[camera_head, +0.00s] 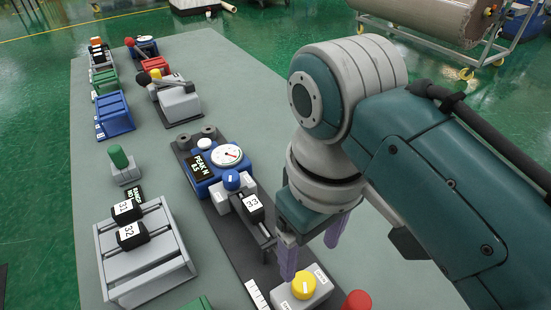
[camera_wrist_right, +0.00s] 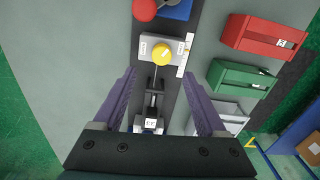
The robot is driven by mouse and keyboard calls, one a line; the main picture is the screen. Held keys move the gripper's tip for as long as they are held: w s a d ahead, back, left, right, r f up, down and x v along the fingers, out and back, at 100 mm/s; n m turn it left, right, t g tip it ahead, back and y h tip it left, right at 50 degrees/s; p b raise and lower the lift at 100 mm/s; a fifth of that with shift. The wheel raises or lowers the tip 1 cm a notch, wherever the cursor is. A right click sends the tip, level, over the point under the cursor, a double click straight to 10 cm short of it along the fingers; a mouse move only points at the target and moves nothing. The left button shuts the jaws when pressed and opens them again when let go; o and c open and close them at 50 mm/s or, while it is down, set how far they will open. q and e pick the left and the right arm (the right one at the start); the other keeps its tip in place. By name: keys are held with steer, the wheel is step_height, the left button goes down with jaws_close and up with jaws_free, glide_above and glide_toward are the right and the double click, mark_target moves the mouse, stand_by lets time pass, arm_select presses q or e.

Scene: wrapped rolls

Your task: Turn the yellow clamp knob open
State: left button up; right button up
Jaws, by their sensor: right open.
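The yellow clamp knob (camera_head: 303,286) sits on a light grey block with small labels on either side, too small to read. It also shows in the wrist view (camera_wrist_right: 161,55), top centre, with a pale mark on its face. My right gripper (camera_head: 311,262) is open and empty, its two purple fingers spread and pointing down near the knob. In the wrist view my right gripper (camera_wrist_right: 159,75) has the knob between the lines of its fingers, a little past the tips, with no contact visible. My left gripper is not in view.
A red knob (camera_head: 357,300) stands close by. A grey rack (camera_head: 147,262) is left. Red (camera_wrist_right: 262,37) and green (camera_wrist_right: 243,84) boxes lie right.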

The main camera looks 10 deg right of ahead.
mark_target(304, 282)
steer(key=f+b, duration=0.1)
steer(key=f, duration=0.3)
steer(key=f+b, duration=0.1)
steer(key=f, duration=0.4)
steer(key=shift+s+a+f, duration=0.1)
steer(key=shift+s, duration=0.1)
steer(key=shift+c, duration=0.2)
steer(key=c, duration=0.3)
jaws_close()
